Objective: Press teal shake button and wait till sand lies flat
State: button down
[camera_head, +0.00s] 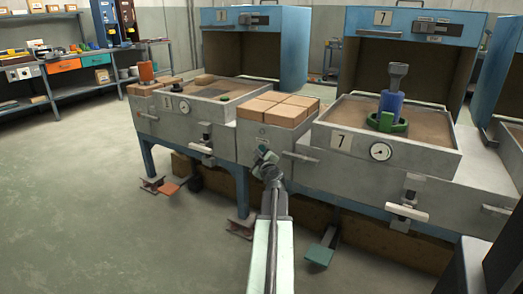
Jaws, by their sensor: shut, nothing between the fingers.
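A teal-green pedal (320,252) sits low under the right sand box, near the floor; I cannot tell whether it is the shake button. The right sand box (455,165), marked 7, holds brown sand (345,112), with a blue and grey upright piece (390,103) in a green ring (386,123). The sand looks mostly level, though fine relief is too small to tell. The left sand box (215,110) holds sand with a darker patch. My gripper (265,160) is shut and empty, in front of the middle block stand, above the pedal's height.
Several tan blocks (278,107) lie on the stand between the boxes. Levers with light handles (407,213) jut from the fronts. Blue hoods (410,22) stand behind. Other pedals (165,187) lie on the floor at left. The floor at front left is clear.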

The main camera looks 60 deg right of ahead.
jog(key=shift+d, duration=0.4)
jog(key=shift+d, duration=0.45)
dwell(0.7)
jog(key=shift+a, duration=0.85)
jog(key=a, duration=0.5)
dwell(0.4)
dwell(0.5)
